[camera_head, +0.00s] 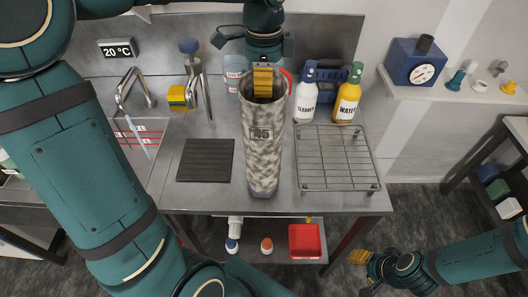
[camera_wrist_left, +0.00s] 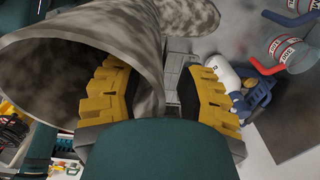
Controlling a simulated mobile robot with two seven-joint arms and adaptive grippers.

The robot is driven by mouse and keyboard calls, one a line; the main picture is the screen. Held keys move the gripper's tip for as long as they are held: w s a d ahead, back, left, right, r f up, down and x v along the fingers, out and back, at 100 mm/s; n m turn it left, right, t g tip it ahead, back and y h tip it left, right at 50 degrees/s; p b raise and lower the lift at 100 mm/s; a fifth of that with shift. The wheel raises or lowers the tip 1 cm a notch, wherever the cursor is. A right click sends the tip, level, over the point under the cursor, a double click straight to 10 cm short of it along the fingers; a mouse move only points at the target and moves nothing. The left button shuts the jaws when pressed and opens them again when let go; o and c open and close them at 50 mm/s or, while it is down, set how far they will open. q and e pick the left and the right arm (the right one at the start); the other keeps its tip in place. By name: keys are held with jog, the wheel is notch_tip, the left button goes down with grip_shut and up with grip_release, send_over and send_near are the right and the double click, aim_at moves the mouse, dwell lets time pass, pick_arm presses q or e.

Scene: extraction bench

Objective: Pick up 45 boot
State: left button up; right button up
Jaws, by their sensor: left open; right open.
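The 45 boot (camera_head: 262,150) is a tall grey mottled shaft standing upright at the front of the metal bench, with a dark label on its side that seems to read 45. Its open top faces up. My left gripper (camera_head: 263,80) is at this top, open, with a yellow finger showing in the mouth. In the left wrist view the boot's wall (camera_wrist_left: 145,45) runs between the two fingers of my left gripper (camera_wrist_left: 153,95), one on the inner side and one outside. Contact cannot be told. My right gripper (camera_head: 366,271) is low at the right, open and empty, away from the bench.
A wire rack (camera_head: 338,158) is right of the boot, a dark ribbed mat (camera_head: 206,160) left. A white cleaner bottle (camera_head: 306,95) and yellow water bottle (camera_head: 347,95) stand behind the rack. A red tray (camera_head: 305,241) is on the lower shelf.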

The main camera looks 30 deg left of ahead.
pick_arm(q)
grip_shut()
jog(key=shift+r, duration=0.15)
